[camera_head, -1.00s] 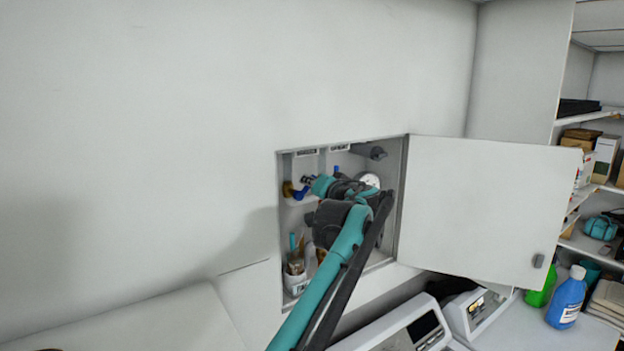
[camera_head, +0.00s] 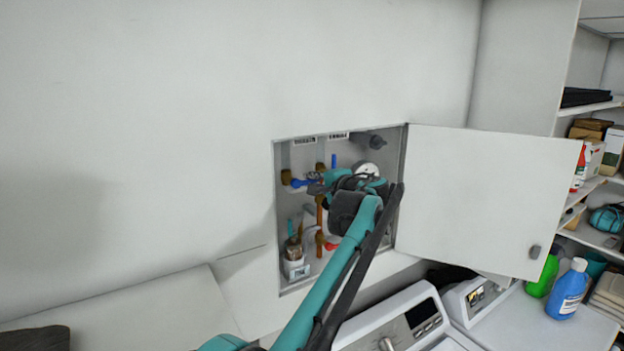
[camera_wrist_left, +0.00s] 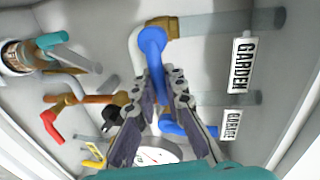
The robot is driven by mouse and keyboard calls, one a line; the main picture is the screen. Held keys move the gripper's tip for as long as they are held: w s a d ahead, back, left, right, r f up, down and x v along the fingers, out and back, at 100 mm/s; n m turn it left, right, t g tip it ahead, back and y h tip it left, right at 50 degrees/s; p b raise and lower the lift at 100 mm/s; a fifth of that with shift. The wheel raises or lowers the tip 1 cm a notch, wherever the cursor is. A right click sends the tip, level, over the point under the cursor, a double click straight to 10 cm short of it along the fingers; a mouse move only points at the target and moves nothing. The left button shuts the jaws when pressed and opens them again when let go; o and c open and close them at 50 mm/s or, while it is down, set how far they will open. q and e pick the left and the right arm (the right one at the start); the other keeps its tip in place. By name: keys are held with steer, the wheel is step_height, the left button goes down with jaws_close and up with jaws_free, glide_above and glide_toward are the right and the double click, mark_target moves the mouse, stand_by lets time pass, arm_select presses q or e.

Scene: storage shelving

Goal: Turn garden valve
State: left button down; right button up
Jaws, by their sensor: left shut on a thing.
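The garden valve has a brass body (camera_wrist_left: 160,28) and a blue lever handle (camera_wrist_left: 152,45), beside the pipe labelled GARDEN (camera_wrist_left: 243,63) in the left wrist view. In the head view its blue handle (camera_head: 302,183) points right from the brass body, inside the open wall cabinet. My left gripper (camera_head: 316,186) reaches into the cabinet. Its fingers (camera_wrist_left: 163,75) are shut on the blue lever's free end, which they partly hide. My right gripper is in neither view.
A second blue handle (camera_wrist_left: 185,130) lies close to the fingers, by the GARAGE label (camera_wrist_left: 232,124). The open cabinet door (camera_head: 480,200) stands right of my arm. A washing machine (camera_head: 395,318) is below.

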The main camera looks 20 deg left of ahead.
arm_select(q)
steer(key=shift+f+m, duration=0.2)
steer(key=shift+m, duration=0.2)
steer(key=c, duration=1.6)
jaws_free()
steer(key=shift+o, duration=0.2)
steer(key=v, duration=1.2)
steer(key=shift+w, duration=0.2)
steer(key=shift+d, duration=0.15)
